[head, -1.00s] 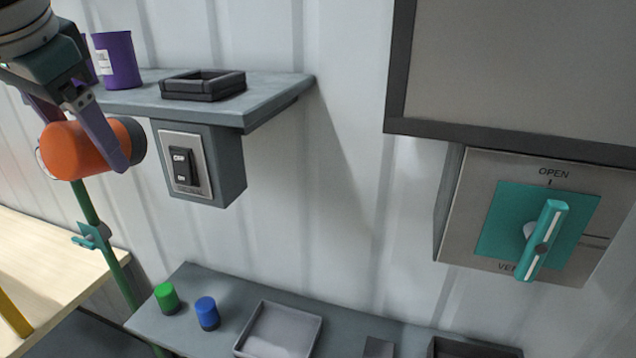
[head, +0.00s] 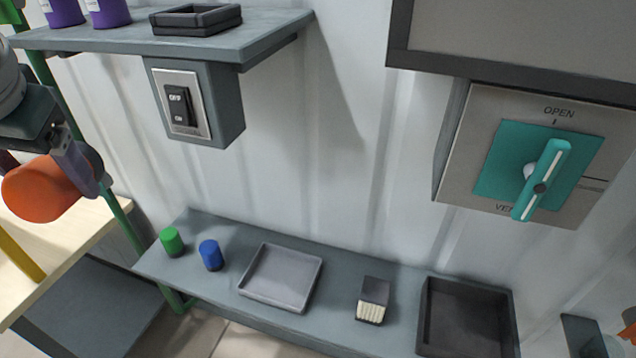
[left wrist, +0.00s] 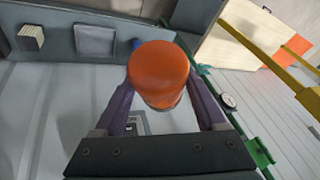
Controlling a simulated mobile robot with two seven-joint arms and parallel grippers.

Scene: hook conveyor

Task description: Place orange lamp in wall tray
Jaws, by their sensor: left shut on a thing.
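My left gripper (head: 84,172), with purple fingers, is shut on the orange lamp (head: 38,190) at the left of the head view. The lamp is a dark-based cylinder, held tilted in the air below the upper shelf. In the left wrist view the lamp (left wrist: 158,72) sits between both fingers. A black square tray (head: 196,18) lies on the wall-mounted upper shelf. A shallow grey tray (head: 281,278) and a deeper dark tray (head: 466,318) are on the lower wall shelf; both look empty. My right gripper is not in view.
The upper shelf (head: 270,38) also holds purple cans (head: 108,12), with a switch box (head: 187,105) beneath. The lower shelf (head: 225,222) holds green (head: 171,241) and blue (head: 210,255) cylinders and a small block (head: 373,300). A teal-handled panel (head: 545,170) is at right.

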